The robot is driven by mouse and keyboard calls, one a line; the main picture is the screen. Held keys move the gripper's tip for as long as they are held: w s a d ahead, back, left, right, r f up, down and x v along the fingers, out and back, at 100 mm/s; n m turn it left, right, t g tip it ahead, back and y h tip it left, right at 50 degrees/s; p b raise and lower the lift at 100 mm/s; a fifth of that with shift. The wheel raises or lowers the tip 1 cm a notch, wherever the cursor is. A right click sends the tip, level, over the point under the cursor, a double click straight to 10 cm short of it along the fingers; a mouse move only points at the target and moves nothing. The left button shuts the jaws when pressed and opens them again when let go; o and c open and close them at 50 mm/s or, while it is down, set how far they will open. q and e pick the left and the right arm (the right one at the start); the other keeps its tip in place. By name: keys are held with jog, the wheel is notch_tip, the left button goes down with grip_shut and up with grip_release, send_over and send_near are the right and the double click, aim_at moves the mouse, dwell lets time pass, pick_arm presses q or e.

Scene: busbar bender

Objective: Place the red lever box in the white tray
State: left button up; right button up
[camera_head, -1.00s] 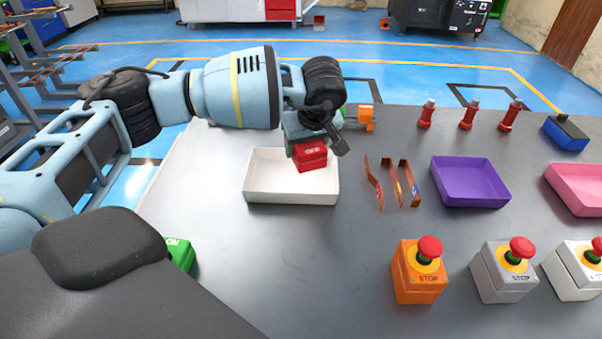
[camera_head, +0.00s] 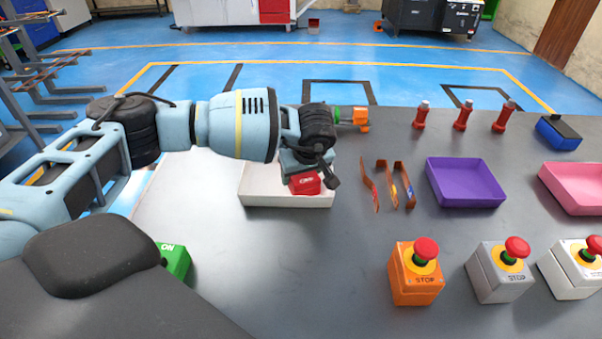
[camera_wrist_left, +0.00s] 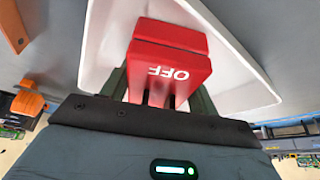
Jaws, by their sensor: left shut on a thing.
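The red lever box (camera_head: 305,184) is in my left gripper (camera_head: 303,172), over the right part of the white tray (camera_head: 262,198). In the left wrist view the red lever box (camera_wrist_left: 168,58), marked OFF, sits between the fingers of my left gripper (camera_wrist_left: 160,92), which is shut on it. The white tray (camera_wrist_left: 100,50) lies behind the box there. Whether the box touches the tray floor I cannot tell. My left arm hides part of the tray's back in the head view. My right gripper is not in view.
Bent copper bars (camera_head: 388,184) stand just right of the white tray, then a purple tray (camera_head: 465,200) and a pink tray (camera_head: 575,203). An orange stop-button box (camera_head: 416,285) and a green ON box (camera_head: 174,260) are nearer. The table's middle front is clear.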

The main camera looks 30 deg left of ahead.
pick_arm(q)
jog(key=shift+f, duration=0.15)
jog(key=o, duration=1.2)
jog(key=shift+c, duration=0.2)
jog(key=v, duration=1.2)
jog(key=shift+a+r+p, duration=0.1)
jog(key=shift+r+p, duration=0.1)
jog(key=shift+p, duration=0.1)
